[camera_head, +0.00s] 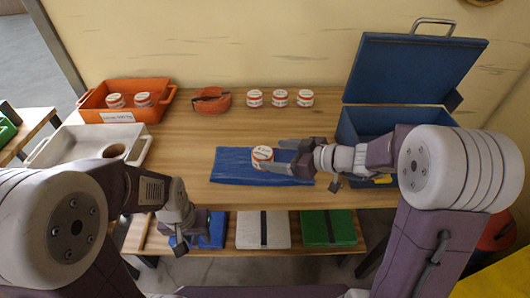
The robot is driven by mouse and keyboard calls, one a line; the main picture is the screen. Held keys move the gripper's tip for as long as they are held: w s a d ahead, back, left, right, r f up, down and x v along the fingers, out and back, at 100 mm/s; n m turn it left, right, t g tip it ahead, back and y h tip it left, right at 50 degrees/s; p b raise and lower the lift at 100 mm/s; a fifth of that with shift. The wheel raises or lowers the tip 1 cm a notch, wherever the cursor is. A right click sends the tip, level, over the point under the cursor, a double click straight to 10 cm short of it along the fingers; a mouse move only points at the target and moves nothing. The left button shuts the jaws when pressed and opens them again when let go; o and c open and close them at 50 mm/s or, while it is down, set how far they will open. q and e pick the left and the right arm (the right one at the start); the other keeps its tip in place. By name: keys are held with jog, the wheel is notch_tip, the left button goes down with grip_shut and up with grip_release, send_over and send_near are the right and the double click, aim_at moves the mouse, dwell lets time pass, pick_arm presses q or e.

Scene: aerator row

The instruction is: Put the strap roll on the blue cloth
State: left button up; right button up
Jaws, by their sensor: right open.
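The strap roll (211,100) is an orange coiled strap lying on the wooden table near the back, right of the orange bin. The blue cloth (228,172) lies flat in the middle of the table. A small white and red jar (262,154) stands on the cloth. My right gripper (276,156) is open over the cloth, with its fingertips at the jar's right side; I cannot tell if they touch it. My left gripper (180,240) hangs low in front of the table's edge, away from the roll; its opening is unclear.
An orange bin (121,116) holds jars at back left, with a white tray (73,133) before it. Several similar jars (280,98) stand in a back row. An open blue toolbox (370,121) is at right. Bare table lies between roll and cloth.

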jog(key=v, duration=0.6)
jog(key=shift+s, duration=0.1)
